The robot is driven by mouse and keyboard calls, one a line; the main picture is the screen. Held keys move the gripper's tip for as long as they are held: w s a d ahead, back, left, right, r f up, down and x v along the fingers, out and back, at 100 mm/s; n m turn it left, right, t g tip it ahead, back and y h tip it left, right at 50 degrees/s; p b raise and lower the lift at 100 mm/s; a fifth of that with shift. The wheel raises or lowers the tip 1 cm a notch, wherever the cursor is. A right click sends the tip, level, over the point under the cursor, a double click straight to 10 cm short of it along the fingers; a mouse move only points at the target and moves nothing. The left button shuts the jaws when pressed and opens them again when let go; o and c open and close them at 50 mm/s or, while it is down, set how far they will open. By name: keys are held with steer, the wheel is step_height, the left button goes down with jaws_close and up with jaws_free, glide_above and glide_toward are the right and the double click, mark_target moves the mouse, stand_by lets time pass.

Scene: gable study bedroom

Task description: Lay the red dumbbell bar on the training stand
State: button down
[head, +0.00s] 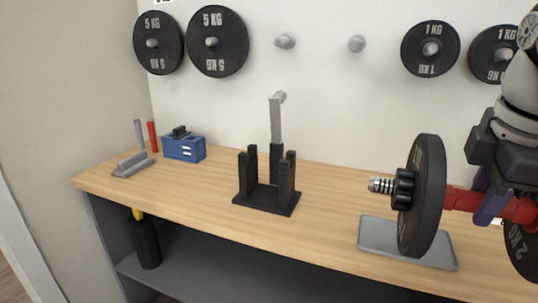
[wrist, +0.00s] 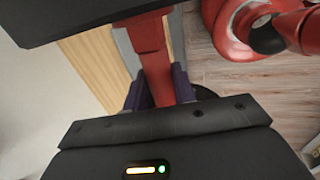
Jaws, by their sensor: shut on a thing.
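The red dumbbell bar (head: 462,199) is at the right in the head view, held roughly level above the bench's front right. It carries a black plate (head: 428,195) with a star-shaped black collar on its left end, and another plate marked 2 KG at the right edge. My gripper (head: 492,205) is shut on the bar between the plates. In the wrist view the bar (wrist: 152,60) passes between the purple-grey fingers (wrist: 160,92). The black training stand (head: 266,198), with upright posts, stands on the bench left of the dumbbell, apart from it. The bar's right end is hidden.
A grey tray (head: 378,234) lies on the wooden bench (head: 325,222) beneath the dumbbell. A blue box (head: 184,148) and a grey holder (head: 133,163) stand at the left. Weight plates (head: 218,42) hang on the wall behind. The bench around the stand is clear.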

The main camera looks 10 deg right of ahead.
steer(key=s+d+p, duration=0.1)
steer(key=s+d, duration=0.7)
steer(key=d, duration=0.3)
steer(key=s+d+p, duration=0.2)
steer(key=s+d, duration=0.6)
steer(key=d, duration=0.3)
steer(key=shift+s+d, duration=0.15)
steer(key=shift+d, duration=0.15)
steer(key=w+d, duration=0.7)
steer(key=w, duration=0.3)
steer(key=shift+w+d, duration=0.25)
steer(key=shift+w, duration=0.05)
stand_by(0.4)
stand_by(3.8)
